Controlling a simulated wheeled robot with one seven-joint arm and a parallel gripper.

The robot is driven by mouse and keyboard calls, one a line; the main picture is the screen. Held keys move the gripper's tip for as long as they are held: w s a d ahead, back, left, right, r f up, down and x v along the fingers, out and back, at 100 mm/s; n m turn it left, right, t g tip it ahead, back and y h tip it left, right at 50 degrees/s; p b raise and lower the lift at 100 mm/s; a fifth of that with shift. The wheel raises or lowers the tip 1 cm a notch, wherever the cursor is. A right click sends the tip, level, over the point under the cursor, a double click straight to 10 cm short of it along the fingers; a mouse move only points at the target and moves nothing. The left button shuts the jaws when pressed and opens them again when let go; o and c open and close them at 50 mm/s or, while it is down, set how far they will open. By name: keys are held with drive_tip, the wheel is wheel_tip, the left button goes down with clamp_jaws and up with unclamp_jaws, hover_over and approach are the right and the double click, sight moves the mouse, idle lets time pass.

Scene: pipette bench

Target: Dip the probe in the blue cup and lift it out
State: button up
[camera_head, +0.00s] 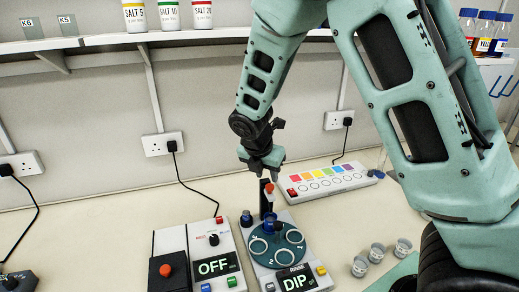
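My gripper (264,176) points down above the bench device whose display reads DIP (295,281). A dark upright piece with an orange-red top (269,188), which may be the probe, stands just below the gripper's fingers. The view is too small to tell whether the fingers touch it. A small blue cup-like shape (268,222) sits at the foot of that piece, at the back of the device's round dark-blue plate. I cannot tell whether anything is inside it. The plate carries several ringed circles.
A device showing OFF (216,266) stands to the left, beside a black box with an orange button (166,270). A white strip with coloured squares (326,181) lies behind right. Small grey cups (377,252) stand at right. A shelf with salt pots (169,15) runs above.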

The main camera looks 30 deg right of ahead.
drive_tip(key=b+v, duration=0.2)
drive_tip(key=v, duration=1.1)
drive_tip(key=shift+w, duration=0.1)
